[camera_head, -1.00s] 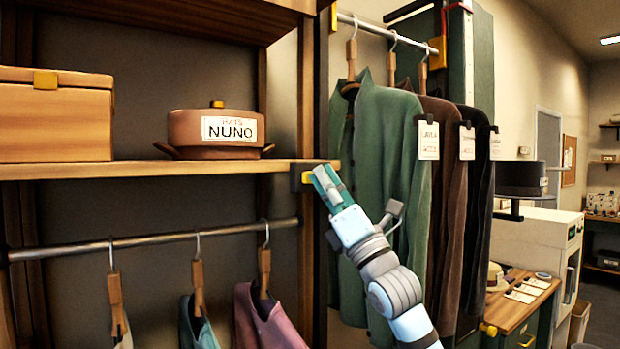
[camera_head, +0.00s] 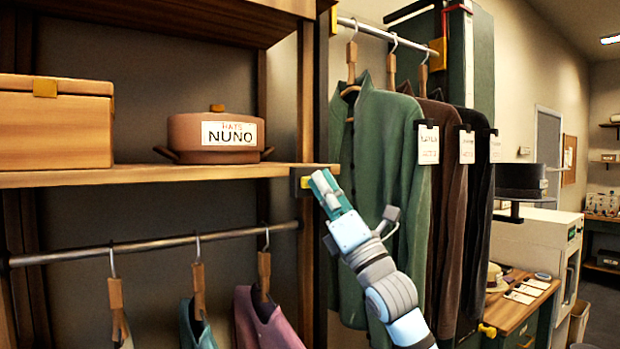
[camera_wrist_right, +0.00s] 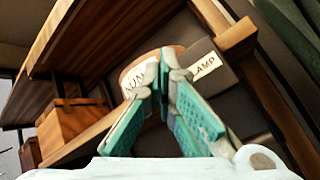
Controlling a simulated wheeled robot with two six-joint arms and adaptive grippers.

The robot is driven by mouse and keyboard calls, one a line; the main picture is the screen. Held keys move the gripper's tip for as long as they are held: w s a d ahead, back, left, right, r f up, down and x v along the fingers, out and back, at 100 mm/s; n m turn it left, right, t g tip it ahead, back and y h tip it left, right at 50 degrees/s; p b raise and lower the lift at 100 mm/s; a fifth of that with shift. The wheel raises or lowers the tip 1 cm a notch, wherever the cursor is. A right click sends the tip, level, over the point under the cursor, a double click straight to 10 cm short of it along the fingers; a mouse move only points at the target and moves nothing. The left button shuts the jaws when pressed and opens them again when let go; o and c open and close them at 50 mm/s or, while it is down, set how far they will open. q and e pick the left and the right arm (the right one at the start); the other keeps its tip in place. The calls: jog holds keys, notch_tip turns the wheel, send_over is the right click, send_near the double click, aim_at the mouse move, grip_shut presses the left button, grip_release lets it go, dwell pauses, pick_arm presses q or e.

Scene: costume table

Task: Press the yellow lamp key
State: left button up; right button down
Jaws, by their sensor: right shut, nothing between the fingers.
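A small dark box with a yellow piece (camera_head: 306,182) sits at the right end of the shelf, by the post. A white label reading LAMP (camera_wrist_right: 206,65) shows in the right wrist view, just beyond my fingers; the yellow key face is not clear there. My right gripper (camera_head: 318,175) is shut and empty, its teal fingertips just right of the yellow piece in the head view. My left gripper is out of view.
The wooden shelf (camera_head: 200,176) holds a brown NUNO hat box (camera_head: 190,135) and a wooden box (camera_head: 50,125). A green coat (camera_head: 375,150) hangs close behind my right gripper. Other yellow pieces show at the post top (camera_head: 333,18) and rail end (camera_head: 437,54).

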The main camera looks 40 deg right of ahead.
jog(key=shift+w, duration=0.1)
dwell(0.3)
jog(key=shift+s, duration=0.3)
jog(key=shift+b, duration=0.3)
jog(key=s+b, duration=0.4)
jog(key=s, duration=0.2)
jog(key=shift+b, duration=0.35)
